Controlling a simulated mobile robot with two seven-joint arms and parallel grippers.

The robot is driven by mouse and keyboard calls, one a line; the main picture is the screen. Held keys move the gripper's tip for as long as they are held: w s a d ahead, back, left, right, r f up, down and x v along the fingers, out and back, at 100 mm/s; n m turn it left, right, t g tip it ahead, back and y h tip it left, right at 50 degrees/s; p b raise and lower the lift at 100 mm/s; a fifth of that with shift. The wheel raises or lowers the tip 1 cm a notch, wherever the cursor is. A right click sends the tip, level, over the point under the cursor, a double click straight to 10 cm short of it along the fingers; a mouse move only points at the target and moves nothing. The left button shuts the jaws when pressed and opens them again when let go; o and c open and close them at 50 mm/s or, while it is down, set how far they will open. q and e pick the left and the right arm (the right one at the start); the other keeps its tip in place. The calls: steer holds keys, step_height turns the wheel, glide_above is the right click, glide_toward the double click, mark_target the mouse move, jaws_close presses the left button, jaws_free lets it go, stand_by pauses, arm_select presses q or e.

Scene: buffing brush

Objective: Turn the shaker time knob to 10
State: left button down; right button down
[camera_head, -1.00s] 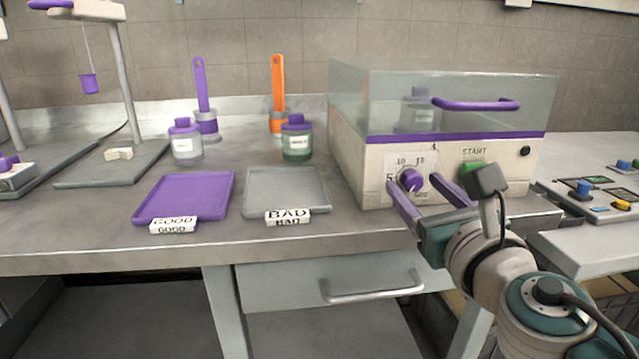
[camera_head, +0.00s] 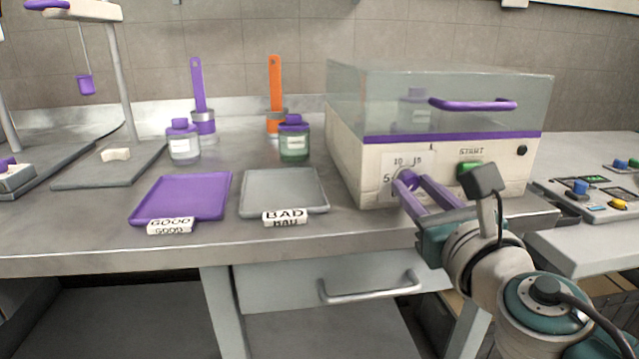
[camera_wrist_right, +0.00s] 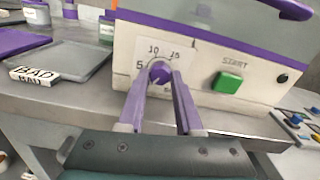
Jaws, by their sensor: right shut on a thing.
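The shaker (camera_head: 440,150) is a cream box with a purple stripe and a clear lid. Its purple time knob (camera_wrist_right: 160,72) is on the front at the left, with a dial plate (camera_wrist_right: 150,52) marked 5, 10 and 15 around it. In the head view the knob (camera_head: 407,178) is partly covered by my fingers. My right gripper (camera_head: 415,183) has its purple fingers closed on the knob; it also shows in the wrist view (camera_wrist_right: 160,85). The knob's pointer mark is too small to read. My left gripper is in neither view.
The green START button (camera_wrist_right: 228,82) is right of the knob. A purple GOOD tray (camera_head: 182,197) and a grey BAD tray (camera_head: 285,192) lie to the left. Two jars (camera_head: 293,140) stand behind them. A button panel (camera_head: 600,185) is at the right.

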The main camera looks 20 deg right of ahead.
steer(key=shift+m, duration=0.3)
steer(key=m+b, duration=0.1)
steer(key=m, duration=0.4)
steer(key=shift+b, duration=0.3)
steer(key=m+b, duration=0.1)
steer(key=m, duration=0.5)
steer(key=shift+m, duration=0.3)
steer(key=m, duration=0.5)
steer(key=shift+r+m+b, duration=0.1)
steer(key=shift+m+b, duration=0.2)
steer(key=shift+b, duration=0.05)
steer(key=m, duration=0.3)
steer(key=shift+a, duration=0.1)
steer(key=shift+m+p, duration=0.3)
steer(key=shift+m, duration=1.2)
